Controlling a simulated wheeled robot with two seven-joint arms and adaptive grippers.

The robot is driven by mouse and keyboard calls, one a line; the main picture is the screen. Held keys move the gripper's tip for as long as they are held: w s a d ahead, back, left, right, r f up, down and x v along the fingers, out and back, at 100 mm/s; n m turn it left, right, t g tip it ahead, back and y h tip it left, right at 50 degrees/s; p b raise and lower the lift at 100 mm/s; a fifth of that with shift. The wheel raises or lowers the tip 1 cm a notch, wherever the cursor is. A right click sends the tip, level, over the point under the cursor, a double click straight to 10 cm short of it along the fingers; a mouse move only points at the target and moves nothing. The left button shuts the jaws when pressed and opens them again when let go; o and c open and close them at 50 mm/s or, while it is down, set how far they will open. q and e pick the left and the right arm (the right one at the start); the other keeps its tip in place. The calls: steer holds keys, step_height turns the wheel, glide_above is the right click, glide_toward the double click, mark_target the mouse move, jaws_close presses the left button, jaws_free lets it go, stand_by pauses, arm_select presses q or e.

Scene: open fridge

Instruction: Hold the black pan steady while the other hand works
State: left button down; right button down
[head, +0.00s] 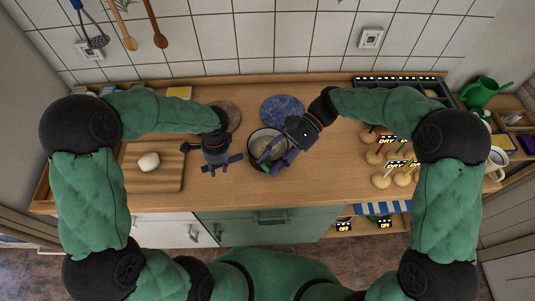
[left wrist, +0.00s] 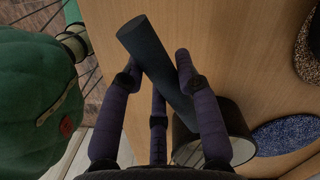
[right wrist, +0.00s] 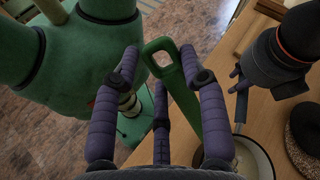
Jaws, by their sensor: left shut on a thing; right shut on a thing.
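The black pan (head: 250,139) sits on the wooden counter, with pale, creamy contents inside. My left gripper (head: 222,164) is shut on the pan's dark handle, whose end (head: 187,147) sticks out to the left. In the left wrist view the handle (left wrist: 150,50) runs between the fingers and the pan (left wrist: 237,128) is partly hidden behind them. My right gripper (head: 275,158) is above the pan and shut on a green utensil, whose handle with a hole (right wrist: 184,95) shows in the right wrist view. The utensil's lower end is hidden.
A cutting board (head: 170,180) with a pale round lump (head: 149,161) is at the left. A blue speckled round mat (head: 283,108) and a brown one (head: 230,112) lie behind the pan. Several round items (head: 381,181) with tags stand at the right.

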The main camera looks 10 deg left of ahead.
steer(key=shift+w+r, duration=0.2)
steer(key=shift+w, duration=1.05)
steer(key=shift+d, duration=0.1)
